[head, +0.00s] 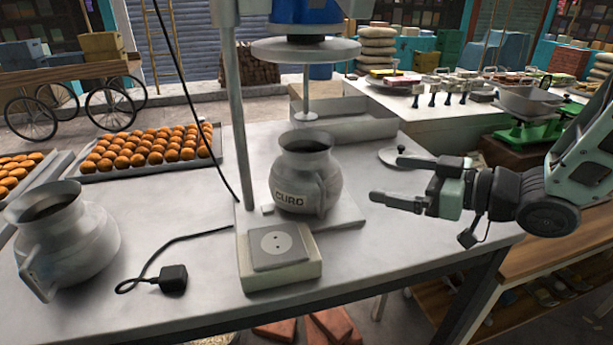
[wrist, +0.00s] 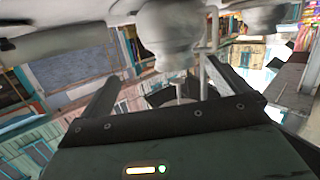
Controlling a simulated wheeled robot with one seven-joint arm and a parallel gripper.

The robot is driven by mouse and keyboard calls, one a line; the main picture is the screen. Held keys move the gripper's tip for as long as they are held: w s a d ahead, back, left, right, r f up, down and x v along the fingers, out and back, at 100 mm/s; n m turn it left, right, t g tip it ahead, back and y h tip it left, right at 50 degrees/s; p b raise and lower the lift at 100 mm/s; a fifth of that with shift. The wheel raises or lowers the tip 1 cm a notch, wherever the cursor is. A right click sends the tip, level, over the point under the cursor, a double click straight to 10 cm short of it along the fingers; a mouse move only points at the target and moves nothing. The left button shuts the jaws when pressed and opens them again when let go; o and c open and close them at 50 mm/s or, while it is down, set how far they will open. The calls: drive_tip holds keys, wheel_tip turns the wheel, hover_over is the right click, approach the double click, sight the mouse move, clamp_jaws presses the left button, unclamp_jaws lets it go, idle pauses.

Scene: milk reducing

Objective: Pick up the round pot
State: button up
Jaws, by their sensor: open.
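A round grey metal pot labelled "CURD" (head: 297,172) stands upright on the mixer stand's base, below the mixer shaft. Its handle faces front right. A second round metal pot (head: 68,245) with a handle stands at the table's left front. My gripper (head: 388,179) is open and empty to the right of the CURD pot, pointing left towards it, with a clear gap between. In the wrist view, the scene appears upside down. A grey pot (wrist: 172,35) shows at the top beyond my open fingers (wrist: 160,70), and another pot is partly visible at the top right.
The mixer stand's upright post (head: 234,110) rises left of the CURD pot. A switch box (head: 279,255) sits in front. A black plug with cable (head: 173,279) lies on the table. A tray of round sweets (head: 150,150) is behind left. A small lid (head: 397,157) lies near my gripper.

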sight(330, 153)
drive_tip(key=w+a+y+p, duration=0.1)
drive_tip(key=w+a+p, duration=0.1)
drive_tip(key=a+p, duration=0.1)
drive_tip(key=w+a+r+y+p, duration=0.1)
drive_tip(key=w+a+p, duration=0.1)
drive_tip(key=a, duration=0.3)
drive_tip(key=w+a+p, duration=0.2)
drive_tip(key=a+p, duration=0.1)
drive_tip(key=a, duration=0.2)
drive_tip(key=shift+r+n+y+p, duration=0.3)
drive_tip(key=shift+r+y+p, duration=0.05)
drive_tip(key=shift+r+y, duration=0.05)
drive_tip(key=shift+w+a+f, duration=0.2)
drive_tip(key=shift+w+a, duration=0.15)
drive_tip(key=shift+a, duration=0.15)
drive_tip(key=shift+r, duration=0.1)
drive_tip(key=c, duration=1.7)
drive_tip(key=shift+r, duration=0.1)
